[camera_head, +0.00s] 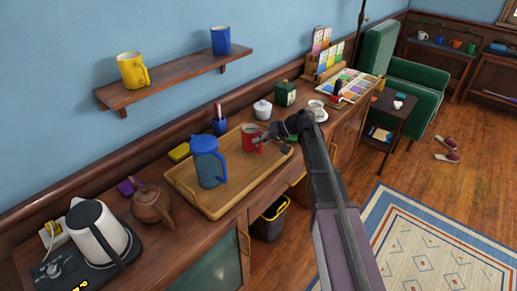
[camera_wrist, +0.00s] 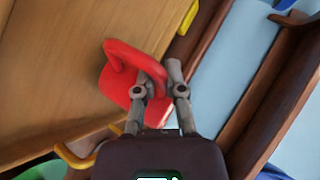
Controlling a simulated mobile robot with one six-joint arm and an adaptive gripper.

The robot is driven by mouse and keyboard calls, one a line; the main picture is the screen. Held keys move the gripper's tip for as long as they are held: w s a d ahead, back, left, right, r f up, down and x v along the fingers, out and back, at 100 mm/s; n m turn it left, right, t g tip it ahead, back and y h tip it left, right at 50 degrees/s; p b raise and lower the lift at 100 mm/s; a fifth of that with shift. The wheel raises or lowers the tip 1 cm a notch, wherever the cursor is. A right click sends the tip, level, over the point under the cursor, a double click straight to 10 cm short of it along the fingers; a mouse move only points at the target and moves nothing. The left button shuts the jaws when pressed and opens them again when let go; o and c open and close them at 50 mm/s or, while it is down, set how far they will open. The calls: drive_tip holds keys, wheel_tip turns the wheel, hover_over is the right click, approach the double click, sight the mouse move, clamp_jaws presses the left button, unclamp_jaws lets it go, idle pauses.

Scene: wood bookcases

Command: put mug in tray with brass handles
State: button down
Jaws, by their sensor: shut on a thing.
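A red mug (camera_head: 250,138) is at the right part of a wooden tray with brass handles (camera_head: 216,211). The tray's bare floor (camera_wrist: 45,60) fills the left of the wrist view. I cannot tell whether the mug's base touches the tray. My arm hides part of the tray's right end.
A blue-lidded pitcher (camera_head: 207,163) stands in the tray, left of the mug. A white lidded pot (camera_head: 262,109) and a blue pen cup (camera_head: 219,125) stand behind. A brown teapot (camera_head: 151,205) and a kettle (camera_head: 97,233) are to the left. A shelf (camera_head: 177,77) hangs above.

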drive_tip(key=shift+f+b, duration=0.6)
drive_tip(key=shift+f, duration=0.35)
drive_tip(key=shift+f, duration=0.15)
drive_tip(key=c, duration=0.7)
unclamp_jaws()
drive_tip(key=shift+d+r+p, duration=0.35)
drive_tip(key=shift+d+r, duration=0.05)
drive_tip(key=shift+r, duration=0.1)
drive_tip(key=shift+p+v, duration=2.75)
drive_tip(key=shift+v, duration=2.8)
